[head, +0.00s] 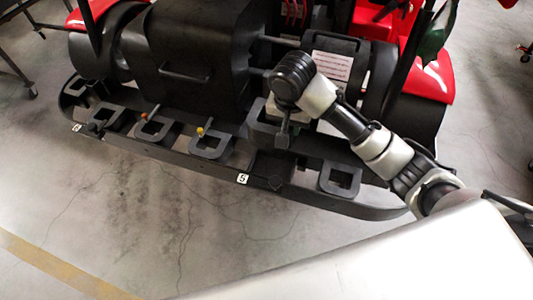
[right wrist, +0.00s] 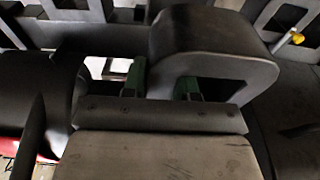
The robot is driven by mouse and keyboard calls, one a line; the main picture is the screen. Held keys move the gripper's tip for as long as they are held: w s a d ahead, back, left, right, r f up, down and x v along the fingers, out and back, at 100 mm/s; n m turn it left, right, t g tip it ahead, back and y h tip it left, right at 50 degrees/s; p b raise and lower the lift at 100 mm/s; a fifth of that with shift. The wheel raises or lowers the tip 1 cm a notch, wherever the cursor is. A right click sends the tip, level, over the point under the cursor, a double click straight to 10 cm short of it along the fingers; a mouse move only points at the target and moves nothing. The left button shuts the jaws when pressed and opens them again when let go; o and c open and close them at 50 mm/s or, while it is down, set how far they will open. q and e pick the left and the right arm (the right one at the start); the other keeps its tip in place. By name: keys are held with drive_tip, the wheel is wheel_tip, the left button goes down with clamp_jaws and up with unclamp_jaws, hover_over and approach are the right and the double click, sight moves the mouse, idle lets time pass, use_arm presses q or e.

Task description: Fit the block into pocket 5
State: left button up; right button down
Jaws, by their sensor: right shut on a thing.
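The block (right wrist: 215,45) is a dark grey piece with a rounded end and a square opening. My right gripper (right wrist: 162,82) has its green-tipped fingers on either side of one wall of the block. In the head view the block (head: 260,119) is held above the bumper rail, just behind pocket 5, and my right gripper (head: 283,136) partly covers it. Pocket 5 (head: 270,168) shows as a dark square recess behind the white label 5 (head: 242,179). No block sits in it. My left gripper is not in view.
Similar dark blocks sit along the bumper rail (head: 310,198), one (head: 340,180) to the right of pocket 5 and several to the left. A yellow-tipped pin (head: 200,130) stands by the nearest left one (head: 212,143). The kart's dark body (head: 200,55) is close behind. The floor in front is clear.

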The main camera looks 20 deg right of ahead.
drive_tip(key=shift+w+f, duration=0.2)
drive_tip(key=shift+f, duration=0.3)
drive_tip(key=f, duration=0.4)
drive_tip(key=s+f, duration=0.1)
drive_tip(key=f, duration=0.8)
drive_tip(key=shift+s+p, duration=0.2)
drive_tip(key=shift+p, duration=0.2)
wheel_tip(320, 180, down, 2)
drive_tip(key=shift+f, duration=0.6)
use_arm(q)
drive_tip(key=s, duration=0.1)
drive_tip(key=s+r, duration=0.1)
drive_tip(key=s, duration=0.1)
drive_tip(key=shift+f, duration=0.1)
use_arm(e)
drive_tip(key=shift+f, duration=0.1)
